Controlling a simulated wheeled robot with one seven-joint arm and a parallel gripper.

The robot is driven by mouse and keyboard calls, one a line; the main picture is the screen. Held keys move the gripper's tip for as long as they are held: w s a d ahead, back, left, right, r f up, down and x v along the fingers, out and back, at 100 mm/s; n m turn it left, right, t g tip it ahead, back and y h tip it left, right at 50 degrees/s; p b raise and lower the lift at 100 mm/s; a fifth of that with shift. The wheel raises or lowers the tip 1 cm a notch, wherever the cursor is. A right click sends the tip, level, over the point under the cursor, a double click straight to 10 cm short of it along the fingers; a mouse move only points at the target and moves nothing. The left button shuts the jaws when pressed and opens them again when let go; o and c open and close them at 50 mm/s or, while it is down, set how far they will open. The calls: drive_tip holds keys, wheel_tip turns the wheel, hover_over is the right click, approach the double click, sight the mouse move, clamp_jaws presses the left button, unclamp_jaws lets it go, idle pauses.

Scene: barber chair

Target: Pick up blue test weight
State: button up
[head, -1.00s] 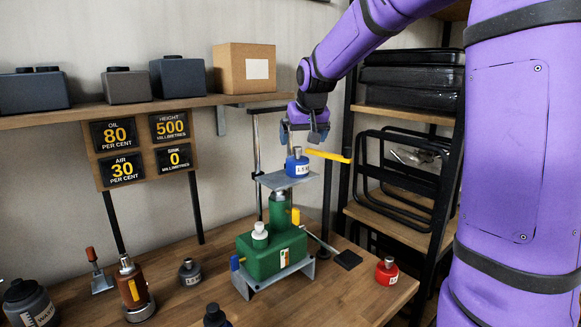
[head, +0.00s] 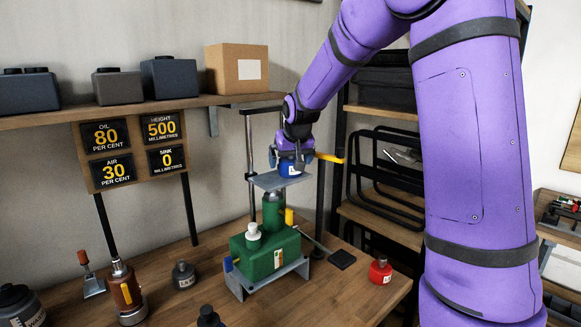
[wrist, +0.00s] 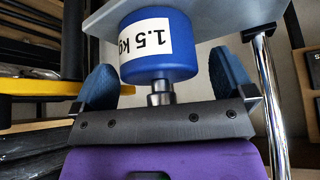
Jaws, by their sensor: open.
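The blue test weight (head: 289,169) stands on a small grey platform (head: 272,181) on top of the green jack. In the wrist view the blue weight (wrist: 158,48) shows a white label reading 1.5 kg, and its narrow metal neck points toward my gripper's palm. My gripper (head: 291,158) is above the weight and pointing down. In the wrist view my gripper (wrist: 160,82) is open, with one blue finger pad on each side of the weight and a visible gap at both sides. The top of the weight is partly hidden by my gripper in the head view.
A green jack (head: 268,258) carries the platform between metal posts. A yellow bar (head: 328,157) juts out right beside my gripper. A red weight (head: 380,270) and a dark weight (head: 184,275) stand on the wooden bench. A shelf with boxes is behind on the left.

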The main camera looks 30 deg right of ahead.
drive_tip(key=c, duration=1.6)
drive_tip(key=shift+r, duration=0.1)
clamp_jaws()
